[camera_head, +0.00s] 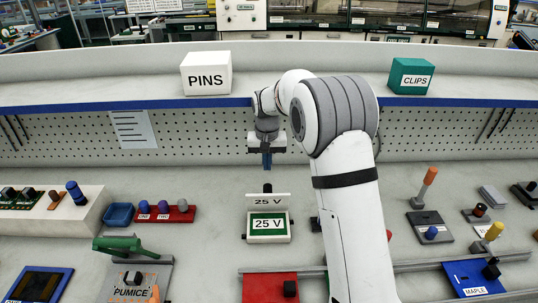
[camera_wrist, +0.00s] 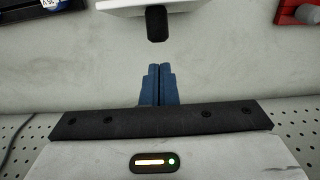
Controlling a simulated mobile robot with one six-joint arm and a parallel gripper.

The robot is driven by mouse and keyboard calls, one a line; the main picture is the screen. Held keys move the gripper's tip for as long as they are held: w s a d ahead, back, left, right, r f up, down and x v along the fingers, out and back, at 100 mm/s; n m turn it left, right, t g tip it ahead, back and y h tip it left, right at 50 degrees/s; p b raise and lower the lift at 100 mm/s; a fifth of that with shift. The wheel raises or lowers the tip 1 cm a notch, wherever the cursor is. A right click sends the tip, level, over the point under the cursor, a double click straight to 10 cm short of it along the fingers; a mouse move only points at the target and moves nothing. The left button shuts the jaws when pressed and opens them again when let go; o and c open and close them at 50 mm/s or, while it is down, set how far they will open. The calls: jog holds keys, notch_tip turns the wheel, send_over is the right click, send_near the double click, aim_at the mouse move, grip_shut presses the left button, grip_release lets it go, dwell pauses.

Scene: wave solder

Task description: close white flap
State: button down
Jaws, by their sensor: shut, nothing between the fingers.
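The white flap (camera_head: 283,200), marked 25 V, stands raised at the back of a small white box (camera_head: 285,238) with a green 25 V label. A black knob (camera_head: 267,187) sits at the flap's top edge. My gripper (camera_head: 267,165) points down behind the flap, above the bench and apart from the knob. In the wrist view my blue fingers (camera_wrist: 159,70) are shut together and empty. The knob (camera_wrist: 156,23) and part of the white flap (camera_wrist: 125,5) show at the top of that view.
A red block tray with pegs (camera_head: 170,214) and a blue tray (camera_head: 119,214) stand left of the box. A red panel (camera_head: 262,288) lies in front. Behind is a pegboard wall (camera_head: 200,128) under a shelf with a PINS box (camera_head: 206,73) and a CLIPS box (camera_head: 411,75). Bench behind the flap is clear.

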aim_at(268, 196)
jog(key=shift+w+f+p, duration=0.1)
jog(key=shift+f+p, duration=0.25)
jog(key=shift+f, duration=2.15)
